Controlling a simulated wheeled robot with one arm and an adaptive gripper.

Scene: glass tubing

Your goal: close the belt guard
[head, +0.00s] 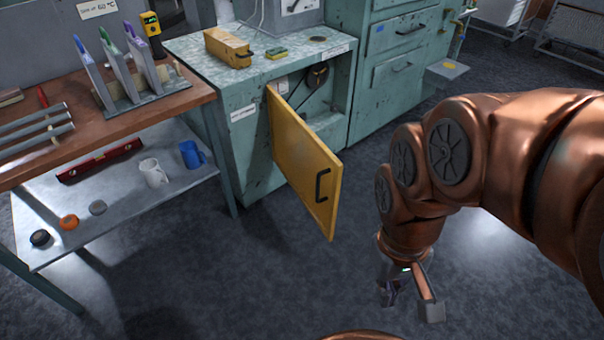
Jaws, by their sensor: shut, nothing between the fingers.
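The belt guard (303,160) is a yellow hinged panel with a black handle (322,185). It stands wide open, hinged at the left side of the opening in the green cabinet (243,143) and swung out over the floor. A dark pulley and belt (316,76) show inside the opening; the panel hides part of the inside. My gripper (411,302) is low at the lower right, pointing down over the floor. It is shut and empty, apart from the guard and to the right of its free edge.
A yellow box (229,47) and a sponge (277,53) lie on the cabinet top. A wooden bench (92,127) with glass tubes stands left, with mugs on its lower shelf (120,208). Green drawers (398,70) stand right of the opening. The floor before the guard is clear.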

